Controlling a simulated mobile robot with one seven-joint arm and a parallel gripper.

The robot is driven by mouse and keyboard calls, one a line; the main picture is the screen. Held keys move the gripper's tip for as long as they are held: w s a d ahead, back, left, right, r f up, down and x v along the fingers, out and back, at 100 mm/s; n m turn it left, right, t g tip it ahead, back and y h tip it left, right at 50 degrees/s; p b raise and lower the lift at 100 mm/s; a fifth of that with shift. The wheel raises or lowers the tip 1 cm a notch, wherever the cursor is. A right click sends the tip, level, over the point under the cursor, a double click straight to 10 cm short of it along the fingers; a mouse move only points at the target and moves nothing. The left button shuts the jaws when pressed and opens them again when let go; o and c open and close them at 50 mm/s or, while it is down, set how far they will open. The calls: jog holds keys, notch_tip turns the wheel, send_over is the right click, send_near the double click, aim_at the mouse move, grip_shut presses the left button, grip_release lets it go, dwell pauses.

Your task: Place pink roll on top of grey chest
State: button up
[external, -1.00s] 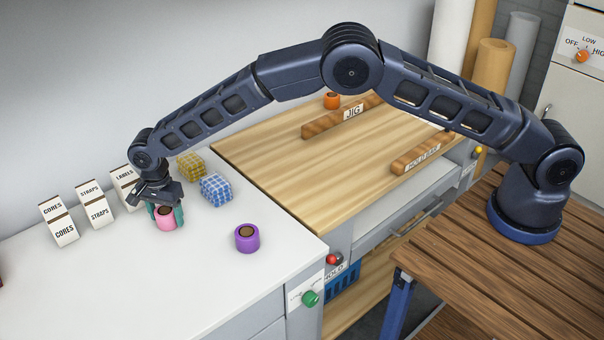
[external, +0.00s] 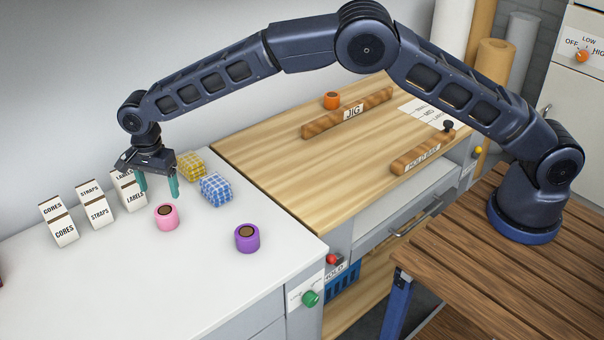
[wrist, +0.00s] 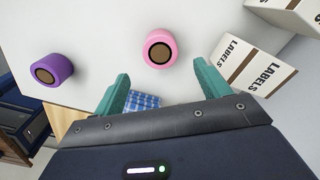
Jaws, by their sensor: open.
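The pink roll (external: 166,217) stands upright on the white top of the grey chest (external: 110,285) at the left. It also shows in the wrist view (wrist: 160,49), beyond my fingers, with its dark brown core facing up. My gripper (external: 157,193) is open and empty, above and behind the roll in the external view. In the wrist view my two teal fingers (wrist: 161,72) are spread apart, and the roll is clear of both of them.
A purple roll (external: 247,238) stands to the right on the same top. Blue (external: 216,189) and yellow (external: 191,166) checked bundles and several labelled boxes (external: 98,205) stand near. An orange roll (external: 332,100) is on the wooden bench (external: 290,165). The front left top is clear.

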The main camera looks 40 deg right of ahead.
jog(key=shift+r, duration=1.25)
jog(key=w+d+r+n, duration=0.2)
jog(key=w+d+r, duration=0.1)
jog(key=d+r, duration=1.5)
jog(key=s+d+r+n+t, duration=0.15)
jog(key=d+r, duration=0.25)
jog(key=d, duration=0.4)
jog(key=s+d+r+y, duration=0.1)
jog(key=s+d+r, duration=0.25)
jog(key=d, duration=0.35)
jog(key=s+d+r+n, duration=0.15)
jog(key=d+r, duration=0.25)
jog(key=d, duration=0.4)
jog(key=s+d+r+n+t, duration=0.2)
jog(key=s+d+r+n, duration=0.15)
jog(key=s+d, duration=1.4)
jog(key=s+d+f+n, duration=0.1)
jog(key=s+d+f, duration=0.1)
jog(key=s, duration=0.4)
jog(key=s+d+f, duration=0.2)
jog(key=s+d, duration=0.3)
jog(key=s, duration=0.1)
jog(key=s+d+f+n+t+h, duration=0.1)
jog(key=s+d+f, duration=0.1)
jog(key=s, duration=0.5)
jog(key=shift+d+f+n, duration=0.35)
jog(key=shift+d, duration=0.4)
